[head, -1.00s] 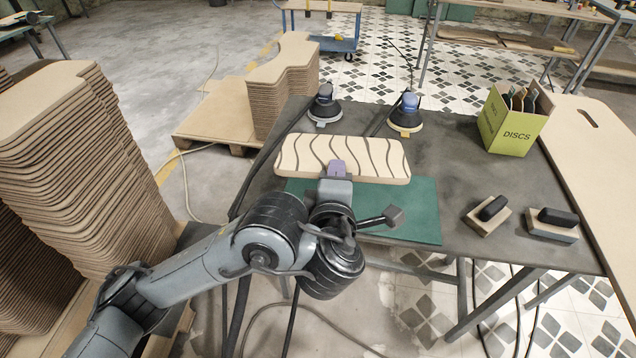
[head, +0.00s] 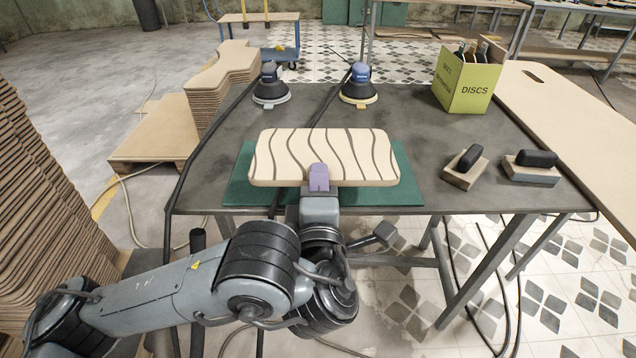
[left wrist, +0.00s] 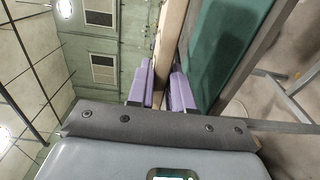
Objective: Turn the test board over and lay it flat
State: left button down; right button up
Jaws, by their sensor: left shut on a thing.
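The test board (head: 270,160) is a pale, rounded board with dark wavy lines on the face that shows in the head view. My left gripper (head: 319,178) has its purple fingers shut on the board's near long edge. In the left wrist view the board (left wrist: 171,35) shows edge-on between the two fingers (left wrist: 162,88). The board is over the green mat (head: 408,188); the mat (left wrist: 228,45) also shows in the left wrist view, with a gap between it and the board near the fingers. The far edge's contact is unclear. My right gripper is not in view.
Two sanders (head: 270,86) (head: 358,86) stand behind the mat on the dark table (head: 420,130). A yellow-green DISCS box (head: 468,83) and two sanding blocks (head: 465,170) (head: 532,170) are on the right. Stacked boards (head: 40,190) stand at the left.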

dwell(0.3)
pick_arm(q)
jog(key=shift+f+b, duration=0.1)
jog(key=shift+b, duration=0.35)
notch_tip(320, 180, down, 8)
jog(key=b, duration=0.4)
jog(key=shift+r+b, duration=0.25)
jog(key=shift+b, duration=0.15)
jog(key=shift+f, duration=0.1)
dwell(0.9)
jog(key=shift+f+b, duration=0.5)
jog(key=c, duration=1.1)
grip_release()
